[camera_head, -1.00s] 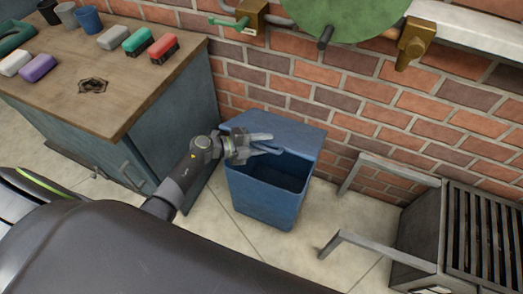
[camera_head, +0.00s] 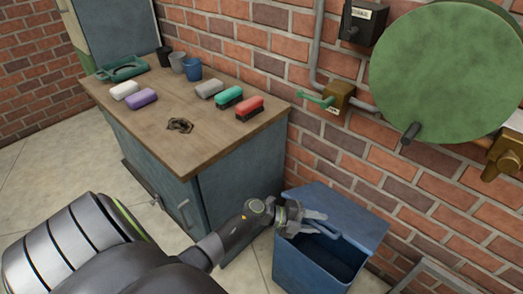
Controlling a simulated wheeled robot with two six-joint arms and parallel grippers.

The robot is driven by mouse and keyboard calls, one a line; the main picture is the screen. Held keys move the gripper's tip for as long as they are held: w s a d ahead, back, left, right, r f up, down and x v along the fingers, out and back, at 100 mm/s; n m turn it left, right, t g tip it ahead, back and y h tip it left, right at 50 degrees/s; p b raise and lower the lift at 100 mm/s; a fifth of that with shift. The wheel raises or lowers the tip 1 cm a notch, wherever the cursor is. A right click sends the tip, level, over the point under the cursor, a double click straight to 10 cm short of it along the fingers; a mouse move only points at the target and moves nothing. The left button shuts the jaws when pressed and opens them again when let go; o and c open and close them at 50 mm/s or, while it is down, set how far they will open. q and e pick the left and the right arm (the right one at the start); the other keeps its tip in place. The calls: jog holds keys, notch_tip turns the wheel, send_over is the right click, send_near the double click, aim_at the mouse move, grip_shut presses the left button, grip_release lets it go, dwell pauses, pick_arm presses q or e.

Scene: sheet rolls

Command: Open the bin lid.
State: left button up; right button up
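The blue bin (camera_head: 300,268) stands on the floor at the lower right, against the brick wall. Its blue lid (camera_head: 350,210) covers the back part of the top, and a dark opening shows in front of it. A small blue handle (camera_head: 328,231) shows at the lid's front edge. My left gripper (camera_head: 320,222) is at the lid's front left, by the handle. Its two grey fingers look spread apart; whether they touch the handle I cannot tell. My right gripper is not in view.
A workbench (camera_head: 215,150) stands left of the bin, with several brushes, cups and a green tray (camera_head: 120,68) on it. A green disc (camera_head: 445,70), a valve (camera_head: 340,97) and pipes are on the wall above. Floor is free at the left.

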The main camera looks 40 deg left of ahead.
pick_arm(q)
jog(key=p+v, duration=0.3)
jog(key=v, duration=1.5)
jog(key=shift+p, duration=0.4)
dwell(0.5)
jog(key=shift+s+a+f, duration=0.1)
jog(key=shift+s+a, duration=0.05)
dwell(0.6)
